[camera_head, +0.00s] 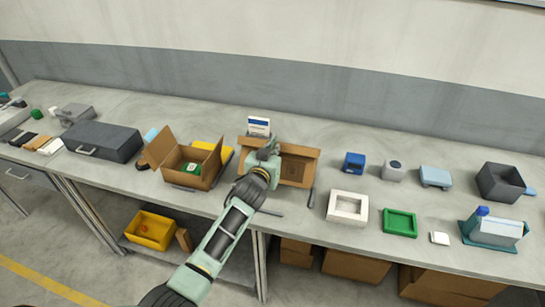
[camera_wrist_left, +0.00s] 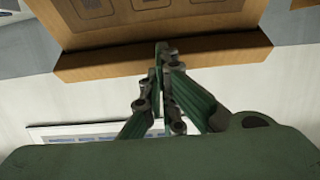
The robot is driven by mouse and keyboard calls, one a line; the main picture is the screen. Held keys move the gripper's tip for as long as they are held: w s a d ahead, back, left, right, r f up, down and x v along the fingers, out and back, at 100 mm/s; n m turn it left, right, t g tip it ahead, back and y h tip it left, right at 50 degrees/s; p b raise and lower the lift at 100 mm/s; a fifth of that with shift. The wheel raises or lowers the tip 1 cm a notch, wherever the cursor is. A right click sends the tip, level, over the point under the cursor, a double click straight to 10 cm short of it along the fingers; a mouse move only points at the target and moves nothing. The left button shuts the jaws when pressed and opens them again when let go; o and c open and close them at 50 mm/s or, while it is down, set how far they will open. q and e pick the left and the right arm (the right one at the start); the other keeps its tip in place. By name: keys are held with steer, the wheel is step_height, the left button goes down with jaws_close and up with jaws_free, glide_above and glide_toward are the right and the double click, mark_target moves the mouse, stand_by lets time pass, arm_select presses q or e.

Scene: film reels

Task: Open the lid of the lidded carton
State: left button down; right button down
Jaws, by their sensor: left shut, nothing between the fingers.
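The brown carton (camera_head: 300,168) stands near the middle of the bench, partly hidden behind my left arm. A printed panel shows on it, framed by lighter cardboard edges; I cannot tell how far its lid is raised. My left gripper (camera_head: 270,148) is at the carton's upper back edge, with its fingers together and nothing between them. In the left wrist view the fingertips (camera_wrist_left: 162,50) overlap the cardboard edge (camera_wrist_left: 110,62); whether they touch it is unclear. My right gripper is not in view.
Left of the carton is an open-flapped box (camera_head: 185,170) with a green item inside, and a yellow object (camera_head: 212,150) behind it. A white-and-blue card (camera_head: 258,126) stands just behind the carton. A white tray (camera_head: 347,207) and green tray (camera_head: 399,222) lie to the right.

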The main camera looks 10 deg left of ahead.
arm_select(q)
steer(key=shift+w+r, duration=0.2)
steer(key=shift+w, duration=0.3)
steer(key=shift+w+r, duration=0.2)
steer(key=shift+w, duration=0.3)
steer(key=shift+s, duration=0.15)
steer(key=s, duration=1.2)
steer(key=shift+s+a+p, duration=0.2)
steer(key=shift+s+p, duration=0.2)
steer(key=shift+p, duration=0.05)
